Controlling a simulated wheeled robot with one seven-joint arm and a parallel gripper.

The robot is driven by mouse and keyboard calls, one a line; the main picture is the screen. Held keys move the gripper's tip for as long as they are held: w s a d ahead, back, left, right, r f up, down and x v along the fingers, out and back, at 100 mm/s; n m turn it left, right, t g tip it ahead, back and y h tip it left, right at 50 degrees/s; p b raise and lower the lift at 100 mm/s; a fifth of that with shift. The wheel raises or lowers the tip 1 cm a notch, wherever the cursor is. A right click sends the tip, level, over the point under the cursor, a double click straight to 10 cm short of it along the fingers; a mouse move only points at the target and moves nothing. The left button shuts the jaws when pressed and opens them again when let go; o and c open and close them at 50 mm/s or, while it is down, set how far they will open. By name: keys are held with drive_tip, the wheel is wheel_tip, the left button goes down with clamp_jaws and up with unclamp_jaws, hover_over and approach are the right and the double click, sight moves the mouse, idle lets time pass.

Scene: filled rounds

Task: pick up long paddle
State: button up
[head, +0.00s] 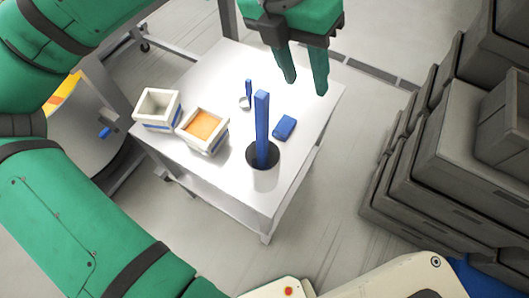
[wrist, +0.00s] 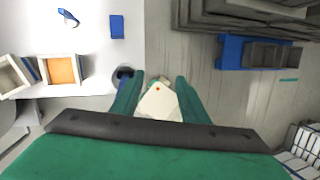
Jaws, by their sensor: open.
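The long paddle, a tall blue bar (head: 262,125), stands upright in a grey cylindrical holder (head: 265,180) near the front edge of the white table. In the wrist view the holder's dark opening (wrist: 125,73) shows just left of my left finger, and part of the paddle there is hidden. My gripper (head: 306,88) is open and empty, its green fingers pointing down. In the head picture it appears above and to the right of the paddle, apart from it. In the wrist view my gripper (wrist: 160,80) has nothing between its fingers.
Grey crates (head: 430,150) are stacked on the right.

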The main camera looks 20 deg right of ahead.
sight(262, 121)
drive_tip(key=a+y, duration=0.1)
drive_tip(key=a, duration=0.1)
drive_tip(key=w+a+f+y, duration=0.1)
drive_tip(key=a, duration=0.1)
drive_tip(key=a+f+n+y, duration=0.1)
drive_tip(key=a, duration=0.2)
drive_tip(key=shift+w+t, duration=0.35)
drive_tip(key=shift+t, duration=0.05)
wheel_tip(262, 121, down, 4)
drive_tip(key=shift+s+a+f, duration=0.1)
drive_tip(key=shift+f, duration=0.15)
drive_tip(key=shift+w+d+f, duration=0.1)
drive_tip(key=shift+w+f, duration=0.05)
drive_tip(key=shift+f, duration=1.45)
drive_tip(key=shift+w+d+f, duration=0.1)
drive_tip(key=shift+w+f, duration=0.05)
drive_tip(key=shift+f, duration=1.4)
drive_tip(key=shift+c, duration=0.6)
clamp_jaws()
